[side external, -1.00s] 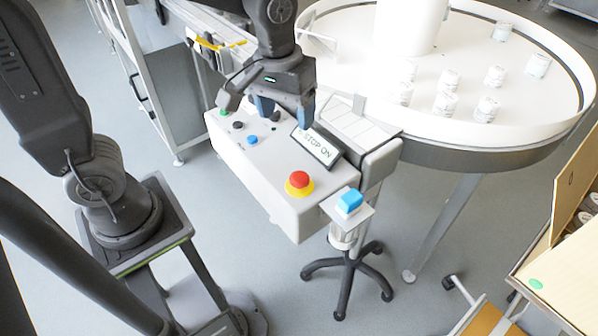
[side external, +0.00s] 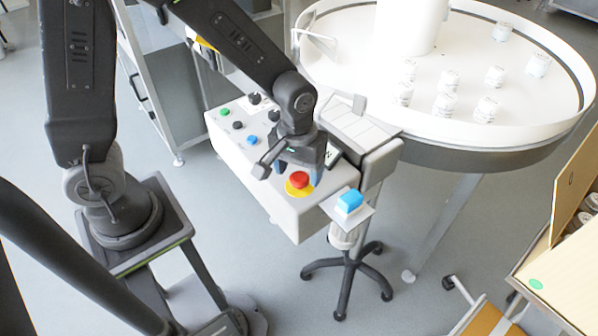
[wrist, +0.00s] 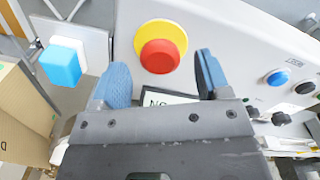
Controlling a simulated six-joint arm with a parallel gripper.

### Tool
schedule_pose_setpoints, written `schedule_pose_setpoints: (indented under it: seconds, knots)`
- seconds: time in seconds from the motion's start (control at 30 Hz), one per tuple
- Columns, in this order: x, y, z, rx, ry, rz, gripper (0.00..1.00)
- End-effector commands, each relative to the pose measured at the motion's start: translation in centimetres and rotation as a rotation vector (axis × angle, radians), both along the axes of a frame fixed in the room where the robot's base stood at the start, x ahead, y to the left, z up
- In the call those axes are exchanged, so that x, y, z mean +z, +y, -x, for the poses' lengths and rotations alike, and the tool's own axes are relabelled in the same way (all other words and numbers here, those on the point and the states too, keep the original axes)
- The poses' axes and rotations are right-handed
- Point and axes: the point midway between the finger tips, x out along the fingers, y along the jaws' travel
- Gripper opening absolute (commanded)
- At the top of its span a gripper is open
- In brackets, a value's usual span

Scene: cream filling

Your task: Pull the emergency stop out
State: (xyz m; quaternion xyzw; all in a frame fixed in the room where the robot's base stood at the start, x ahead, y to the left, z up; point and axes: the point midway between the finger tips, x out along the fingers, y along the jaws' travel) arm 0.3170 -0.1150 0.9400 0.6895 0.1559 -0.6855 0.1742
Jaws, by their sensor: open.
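The emergency stop is a red mushroom button (side external: 299,180) on a yellow disc, at the front right end of the white control box (side external: 283,206). In the wrist view the red button (wrist: 160,57) sits just beyond the fingertips, roughly between them. My gripper (side external: 299,175) is open, with its blue fingers close to the button in the side view. The wrist view shows the open gripper (wrist: 158,70) with nothing held. I cannot tell whether the fingers touch the button. The sign behind the button is mostly hidden by my gripper.
A blue button block (side external: 349,201) on a small plate stands right of the box. Black, green and blue knobs (side external: 252,140) are on the box's far left part. A white round table (side external: 450,130) with several jars is behind at right. A cardboard box (wrist: 25,110) shows in the wrist view.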

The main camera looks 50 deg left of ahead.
Motion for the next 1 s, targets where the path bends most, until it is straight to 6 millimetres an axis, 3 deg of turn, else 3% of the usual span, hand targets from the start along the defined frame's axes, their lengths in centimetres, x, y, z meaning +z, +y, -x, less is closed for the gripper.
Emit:
schedule_pose_setpoints:
  seconds: [0.17,0.47,1.0]
  knots:
    - [-1.23,-0.04,0.0,-0.001,0.0,0.0,0.69]
    - [-1.36,-0.03,0.0,0.0,0.0,0.0,0.69]
    - [-1.32,-0.03,-0.02,0.0,-0.001,0.0,0.17]
